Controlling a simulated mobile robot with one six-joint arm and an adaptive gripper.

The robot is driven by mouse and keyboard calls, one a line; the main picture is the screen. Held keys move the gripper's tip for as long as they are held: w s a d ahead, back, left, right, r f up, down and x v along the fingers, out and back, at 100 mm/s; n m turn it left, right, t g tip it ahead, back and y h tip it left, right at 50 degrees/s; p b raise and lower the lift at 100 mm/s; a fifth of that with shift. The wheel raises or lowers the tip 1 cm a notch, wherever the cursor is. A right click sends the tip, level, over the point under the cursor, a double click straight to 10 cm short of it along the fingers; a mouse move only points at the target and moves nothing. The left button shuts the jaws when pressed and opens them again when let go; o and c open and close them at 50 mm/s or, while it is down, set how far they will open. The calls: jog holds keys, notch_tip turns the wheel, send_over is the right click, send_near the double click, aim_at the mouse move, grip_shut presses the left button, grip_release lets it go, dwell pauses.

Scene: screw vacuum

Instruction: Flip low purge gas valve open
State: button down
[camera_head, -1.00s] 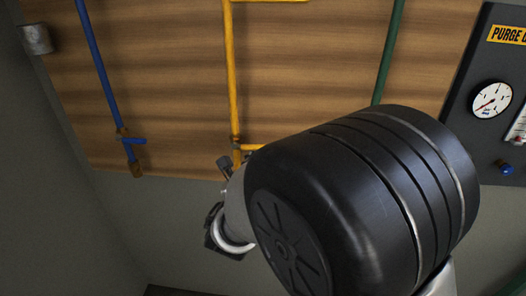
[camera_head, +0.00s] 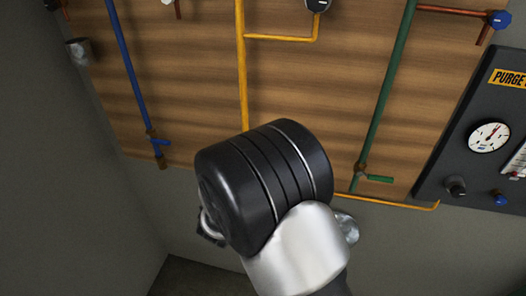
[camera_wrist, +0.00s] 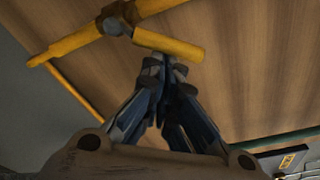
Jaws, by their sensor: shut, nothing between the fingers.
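In the wrist view, a yellow pipe (camera_wrist: 75,43) crosses the top left and carries a valve with a yellow lever (camera_wrist: 168,44). The lever sticks out at an angle to the pipe, toward the right. My gripper (camera_wrist: 166,65) is shut and empty, its fingertips just below the lever; I cannot tell whether they touch it. In the head view, the yellow pipe (camera_head: 241,75) runs down the wooden board, and my arm hides its lower end. The gripper is hidden there too. No label shows which valve is the low purge gas one.
In the head view, a blue-handled valve (camera_head: 158,142) sits left and a green-handled valve (camera_head: 378,179) right of my arm. A dark purge panel (camera_head: 459,150) with a round gauge (camera_head: 489,137) stands at the right. A grey wall lies below the board (camera_head: 300,85).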

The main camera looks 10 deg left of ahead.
jog(key=r+n+p, duration=0.1)
jog(key=n+p, duration=0.1)
jog(key=a+r+n+p, duration=0.1)
jog(key=p, duration=0.1)
jog(key=a+r+n+p, duration=0.1)
jog(key=n+p, duration=0.1)
jog(key=shift+a+n+t, duration=0.25)
jog(key=shift+n+t, duration=0.05)
jog(key=shift+t, duration=0.1)
jog(key=shift+a+p, duration=0.15)
jog(key=shift+p, duration=0.2)
